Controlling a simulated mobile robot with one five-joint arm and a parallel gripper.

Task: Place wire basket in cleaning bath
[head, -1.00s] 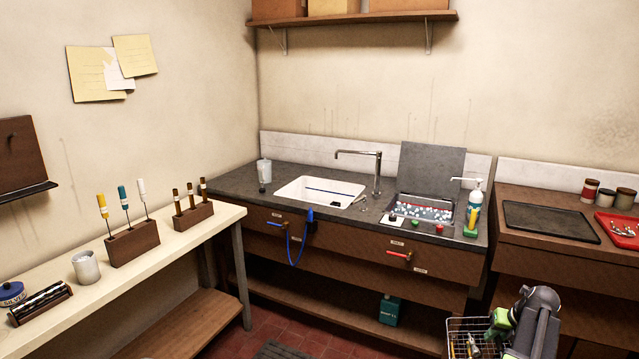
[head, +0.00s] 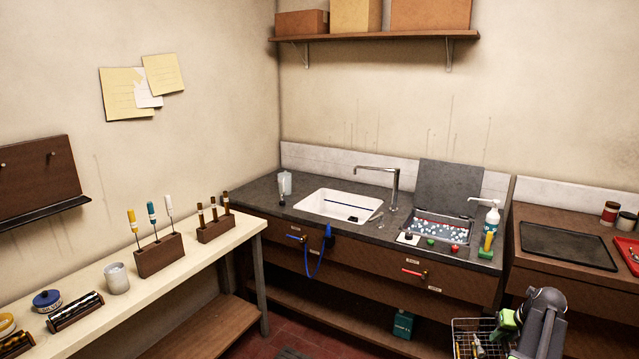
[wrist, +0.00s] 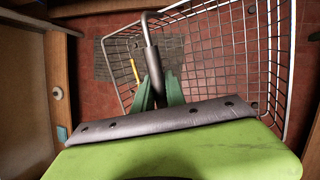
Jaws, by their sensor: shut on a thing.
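The wire basket (head: 470,327) hangs low at the bottom right of the head view, in front of the counter, with a yellow-handled item and other thin items inside. It also shows in the wrist view (wrist: 285,80) above the red floor. My gripper (head: 508,325), with green fingers, is at the basket's right side. In the wrist view, my gripper (wrist: 158,90) is shut on the basket's grey handle. The cleaning bath (head: 441,229) is a metal basin with foamy liquid, set in the dark counter, its grey lid raised behind it. The basket is apart from it, lower and nearer.
A white sink (head: 342,205) with a tap lies left of the bath. Red-handled and blue-hosed valves project from the front. A workbench (head: 190,268) stands at left, a black tray (head: 567,246) at right.

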